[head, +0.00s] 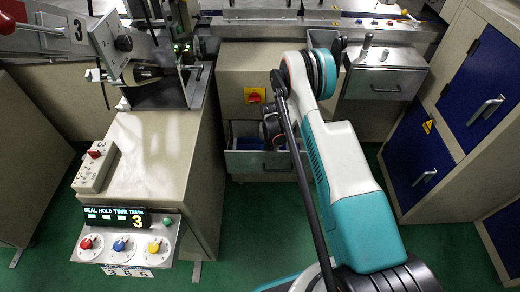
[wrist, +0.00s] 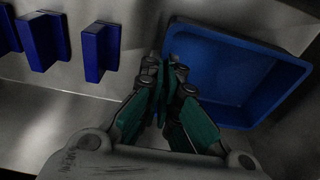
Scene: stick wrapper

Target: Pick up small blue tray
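The small blue tray (wrist: 235,60) fills the upper right of the wrist view, with its hollow inside facing me. My gripper (wrist: 168,72) has its green-padded fingers close together at the tray's left wall. The fingertips appear shut on that wall, one on each side, though the contact itself is partly hidden by the fingers. In the head view my arm reaches down into an open drawer (head: 262,163), and my gripper is mostly hidden behind the arm there. A blue patch (head: 250,143) shows inside the drawer.
Several blue blocks (wrist: 100,50) stand left of the tray on grey metal. In the head view, a control panel (head: 125,243) on a bench is at left and blue-doored cabinets (head: 480,75) are at right. Green floor is clear in front of the drawer.

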